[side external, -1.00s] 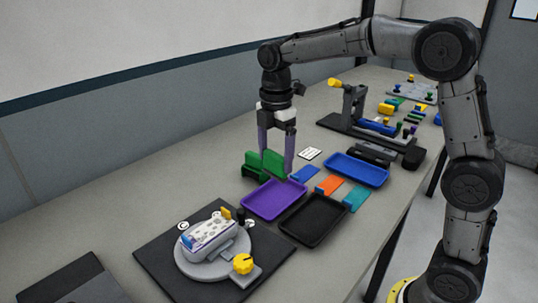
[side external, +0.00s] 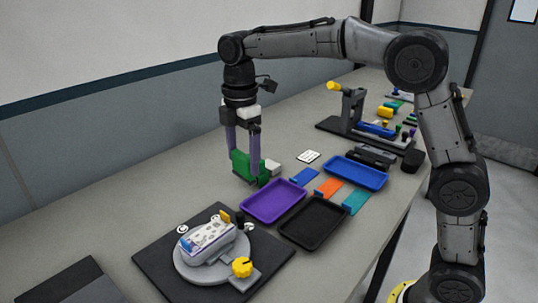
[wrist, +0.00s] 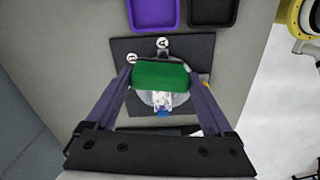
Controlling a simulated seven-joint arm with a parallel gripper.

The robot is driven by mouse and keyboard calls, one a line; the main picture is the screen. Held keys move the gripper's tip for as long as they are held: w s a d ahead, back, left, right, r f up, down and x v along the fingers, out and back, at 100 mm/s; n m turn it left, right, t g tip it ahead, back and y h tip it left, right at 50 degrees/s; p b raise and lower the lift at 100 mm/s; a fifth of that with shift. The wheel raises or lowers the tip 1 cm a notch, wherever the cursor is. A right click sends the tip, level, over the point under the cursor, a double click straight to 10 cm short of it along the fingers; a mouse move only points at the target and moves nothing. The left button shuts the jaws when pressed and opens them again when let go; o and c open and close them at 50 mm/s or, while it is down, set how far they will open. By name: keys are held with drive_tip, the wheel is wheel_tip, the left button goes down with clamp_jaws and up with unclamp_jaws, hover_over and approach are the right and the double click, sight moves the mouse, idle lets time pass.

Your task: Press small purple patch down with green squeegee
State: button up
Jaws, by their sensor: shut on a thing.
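My gripper (side external: 245,158) is shut on the green squeegee (side external: 241,165), which it holds between its two purple-grey fingers. In the wrist view the squeegee (wrist: 160,75) spans the gap between the fingertips (wrist: 158,72) and covers part of the fixture behind it. The workpiece (side external: 207,236), pale with some blue, sits on a round grey turntable (side external: 192,270) at the front left. My gripper is behind and apart from it, toward the wall. I cannot pick out the small purple patch in either current view.
A dark mat (side external: 152,257) lies under the turntable, with a yellow knob (side external: 242,266) at its front. Purple (side external: 272,202), black (side external: 313,222) and blue (side external: 355,172) trays lie to the right. A light grey block (side external: 274,168) is close beside the squeegee.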

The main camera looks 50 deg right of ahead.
drive_tip(key=a+n, duration=0.2)
drive_tip(key=a, duration=0.7)
drive_tip(key=shift+w+f, duration=0.15)
drive_tip(key=shift+f, duration=3.55)
drive_tip(key=shift+r, duration=0.1)
